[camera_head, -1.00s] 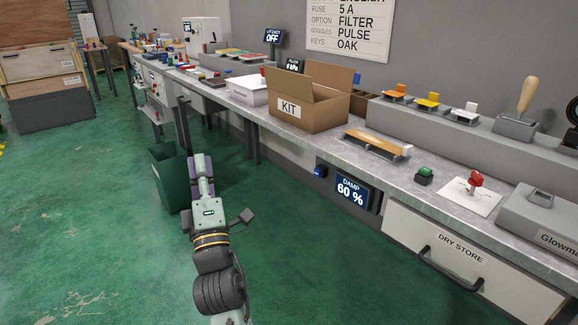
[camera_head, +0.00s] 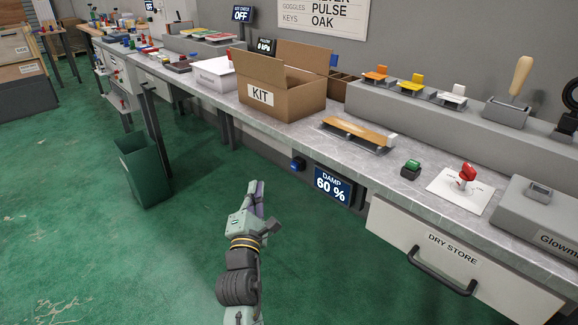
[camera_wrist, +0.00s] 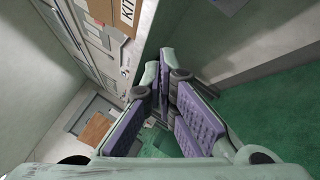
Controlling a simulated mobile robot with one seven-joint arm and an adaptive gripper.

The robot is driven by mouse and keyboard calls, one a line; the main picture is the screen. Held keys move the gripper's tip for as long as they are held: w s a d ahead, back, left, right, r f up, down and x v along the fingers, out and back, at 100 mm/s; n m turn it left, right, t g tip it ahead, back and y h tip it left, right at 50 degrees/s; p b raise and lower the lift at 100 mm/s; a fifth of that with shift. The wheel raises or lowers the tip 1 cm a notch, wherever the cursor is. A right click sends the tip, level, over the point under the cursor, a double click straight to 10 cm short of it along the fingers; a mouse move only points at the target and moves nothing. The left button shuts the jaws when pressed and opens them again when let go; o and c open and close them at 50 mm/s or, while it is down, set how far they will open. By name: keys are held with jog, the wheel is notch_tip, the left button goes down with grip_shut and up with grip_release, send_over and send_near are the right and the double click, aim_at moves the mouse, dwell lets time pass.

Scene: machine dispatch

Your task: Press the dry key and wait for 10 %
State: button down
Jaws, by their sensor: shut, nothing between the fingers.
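A small blue key (camera_head: 298,164) on a dark block sits on the bench's front face, below the worktop. I take it for the dry key; no wording on it is readable. Right of it, the damp display (camera_head: 333,186) reads "DAMP 60 %". My gripper (camera_head: 257,190) is to the left of and lower than the key in the head view, apart from it over the floor. The wrist view shows my gripper (camera_wrist: 165,82) with its purple-padded fingers shut and empty. I cannot make out the key in the wrist view.
A dark green bin (camera_head: 145,168) stands on the floor at left. The KIT box (camera_head: 285,92), a wooden-topped lever (camera_head: 357,133), a green button (camera_head: 412,167) and a red knob (camera_head: 467,173) stand on the worktop. The DRY STORE drawer (camera_head: 400,233) has a protruding handle.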

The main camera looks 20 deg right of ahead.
aim_at(295, 166)
jog(key=w+d, duration=0.3)
jog(key=d, duration=0.5)
jog(key=shift+d+p, duration=0.15)
jog(key=shift+p, duration=0.2)
dwell(1.3)
jog(key=shift+w+d, duration=0.2)
jog(key=shift+d, duration=0.15)
jog(key=shift+w+d, duration=0.15)
jog(key=shift+d, duration=0.35)
dwell(0.7)
dwell(0.3)
jog(key=shift+s+a, duration=0.35)
jog(key=shift+a, duration=0.5)
